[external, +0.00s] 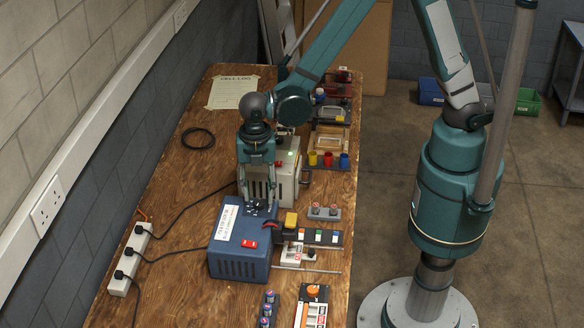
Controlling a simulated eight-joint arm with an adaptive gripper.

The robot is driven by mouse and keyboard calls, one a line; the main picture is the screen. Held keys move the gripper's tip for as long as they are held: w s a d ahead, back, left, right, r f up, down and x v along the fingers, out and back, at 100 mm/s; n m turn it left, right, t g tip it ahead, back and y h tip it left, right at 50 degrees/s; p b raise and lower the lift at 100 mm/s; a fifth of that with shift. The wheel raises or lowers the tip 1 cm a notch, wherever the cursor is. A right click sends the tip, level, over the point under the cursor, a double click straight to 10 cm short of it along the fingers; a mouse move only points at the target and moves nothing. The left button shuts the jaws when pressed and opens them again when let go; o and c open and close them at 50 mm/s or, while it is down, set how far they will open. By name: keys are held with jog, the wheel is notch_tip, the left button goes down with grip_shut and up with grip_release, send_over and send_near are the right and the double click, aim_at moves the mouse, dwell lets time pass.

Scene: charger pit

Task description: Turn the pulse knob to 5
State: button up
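A blue box (240,261) stands on the wooden table, with a white label (226,222) and a red switch (249,243) on its top. My gripper (259,207) points straight down at the back part of the box's top. Its two fingers are spread a little, with a small dark part (259,212) between or just below the tips. This may be a knob, but its pointer and any numbers are too small to read. I cannot tell whether the fingers touch it. No knob is clearly marked as the pulse knob in this view.
Close behind the gripper stands a beige box (285,188) with a green light. Right of the blue box are a yellow block (291,219) and a panel with coloured switches (320,237). A white power strip (130,259) and cables lie left. The table's left middle is mostly clear.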

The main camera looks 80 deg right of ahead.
aim_at(259, 205)
jog(key=shift+f, duration=1.5)
jog(key=c, duration=0.9)
